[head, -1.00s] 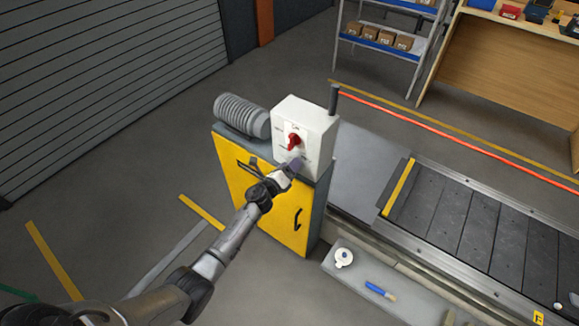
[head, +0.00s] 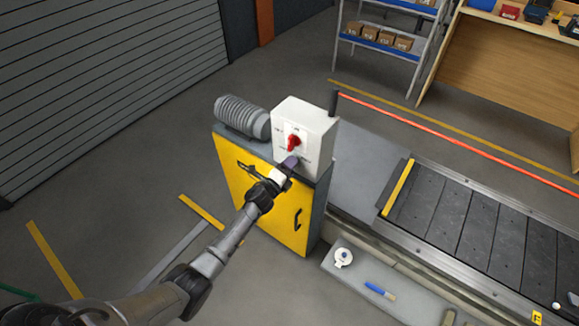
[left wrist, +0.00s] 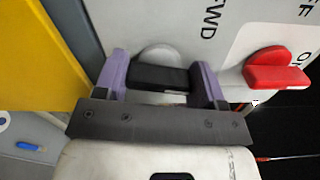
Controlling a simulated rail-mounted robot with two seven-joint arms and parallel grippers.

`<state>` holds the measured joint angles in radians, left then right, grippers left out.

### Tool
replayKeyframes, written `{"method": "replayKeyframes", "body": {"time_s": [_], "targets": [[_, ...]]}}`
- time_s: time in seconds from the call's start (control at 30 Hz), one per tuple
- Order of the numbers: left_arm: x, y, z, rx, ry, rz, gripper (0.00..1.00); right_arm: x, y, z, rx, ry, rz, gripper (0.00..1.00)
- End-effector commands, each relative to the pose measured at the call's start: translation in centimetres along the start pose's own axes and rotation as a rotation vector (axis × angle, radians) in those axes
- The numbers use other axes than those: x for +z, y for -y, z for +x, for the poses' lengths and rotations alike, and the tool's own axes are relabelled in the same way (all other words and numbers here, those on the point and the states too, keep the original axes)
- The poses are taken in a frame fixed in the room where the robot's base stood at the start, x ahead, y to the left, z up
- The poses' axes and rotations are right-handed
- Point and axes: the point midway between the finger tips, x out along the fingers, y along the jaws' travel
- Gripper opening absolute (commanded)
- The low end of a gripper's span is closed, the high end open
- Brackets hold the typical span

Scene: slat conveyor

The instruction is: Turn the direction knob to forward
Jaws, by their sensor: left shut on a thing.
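The direction knob (left wrist: 160,78) is a black bar on a round grey base, in the left wrist view. My left gripper (left wrist: 160,90), with purple fingers, is shut on it, one finger at each end of the bar. The letters FWD are printed on the white panel (left wrist: 232,35) above and right of the knob; other labels are hidden, and I cannot tell which mark the knob points to. In the head view my left gripper (head: 289,164) is at the lower front of the white control box (head: 312,120), hiding the knob. My right gripper is not in view.
A red switch (head: 293,143) sits just above my gripper; it also shows in the left wrist view (left wrist: 275,70). The box stands on a yellow cabinet (head: 285,220) beside a ribbed grey motor (head: 241,116). The slat conveyor (head: 470,225) runs off right.

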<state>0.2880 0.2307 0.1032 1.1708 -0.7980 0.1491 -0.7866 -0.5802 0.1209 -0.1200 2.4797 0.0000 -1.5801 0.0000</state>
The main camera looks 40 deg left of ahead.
Motion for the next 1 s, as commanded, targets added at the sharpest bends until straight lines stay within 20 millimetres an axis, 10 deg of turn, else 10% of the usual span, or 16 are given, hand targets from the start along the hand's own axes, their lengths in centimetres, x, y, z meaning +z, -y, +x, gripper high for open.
{"method": "replayKeyframes", "body": {"time_s": [1.0], "targets": [[0.0, -0.1, 0.0, 0.0, 0.0, -0.825, 0.4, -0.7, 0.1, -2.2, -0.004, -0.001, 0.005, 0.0]]}}
